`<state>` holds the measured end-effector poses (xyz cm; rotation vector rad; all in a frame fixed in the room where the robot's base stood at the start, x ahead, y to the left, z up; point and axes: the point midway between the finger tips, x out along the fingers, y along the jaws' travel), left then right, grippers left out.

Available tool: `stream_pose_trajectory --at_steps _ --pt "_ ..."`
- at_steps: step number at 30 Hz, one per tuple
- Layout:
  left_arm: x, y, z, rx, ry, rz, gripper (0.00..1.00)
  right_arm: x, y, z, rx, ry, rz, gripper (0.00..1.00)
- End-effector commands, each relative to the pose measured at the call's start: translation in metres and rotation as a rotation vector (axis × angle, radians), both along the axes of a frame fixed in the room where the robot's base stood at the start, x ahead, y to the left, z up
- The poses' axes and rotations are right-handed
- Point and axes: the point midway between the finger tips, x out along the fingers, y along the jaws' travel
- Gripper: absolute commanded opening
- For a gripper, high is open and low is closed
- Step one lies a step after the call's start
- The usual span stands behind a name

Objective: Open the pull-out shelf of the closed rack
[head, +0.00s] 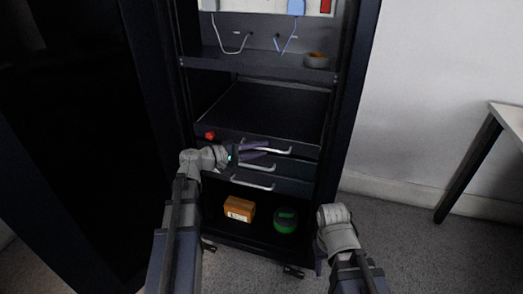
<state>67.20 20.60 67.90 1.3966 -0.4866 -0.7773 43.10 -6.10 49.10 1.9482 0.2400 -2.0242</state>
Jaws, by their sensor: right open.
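The dark rack (348,110) stands ahead with its front uncovered. A flat dark shelf (265,108) lies at mid height. A pale bar handle (282,151) is on the front below it, and a red knob (210,135) is at its left. My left gripper (268,149) is at this top handle, its two purplish fingers above and below the bar's left part. Whether they grip it cannot be told. My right gripper (322,248) is low at the rack's right front, away from the handles. Its fingers are hardly visible against the dark rack.
Two drawer fronts with pale handles (252,185) sit below. An orange box (239,208) and a green round item (285,220) are in the bottom bay. A tape roll (316,60) lies on the upper shelf. A table (508,118) stands right; floor between is clear.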

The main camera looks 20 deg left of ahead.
Motion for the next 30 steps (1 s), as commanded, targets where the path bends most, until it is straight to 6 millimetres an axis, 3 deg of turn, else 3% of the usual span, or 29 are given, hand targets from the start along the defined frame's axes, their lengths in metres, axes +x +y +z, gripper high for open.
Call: stream_pose_trajectory --at_steps 12,19,30 --pt "0.0054 -0.0058 -0.001 0.0 0.0 0.001 0.26 0.0 0.0001 -0.001 0.0 0.0 0.0 0.5" --pt "0.0052 -0.0058 -0.0011 0.0 0.0 0.001 0.0 0.0 0.0 -0.001 0.0 0.0 0.0 0.5" --pt "0.005 -0.0058 -0.0012 0.001 0.001 0.001 0.0 0.0 0.0 -0.0011 0.0 0.0 0.0 0.5"
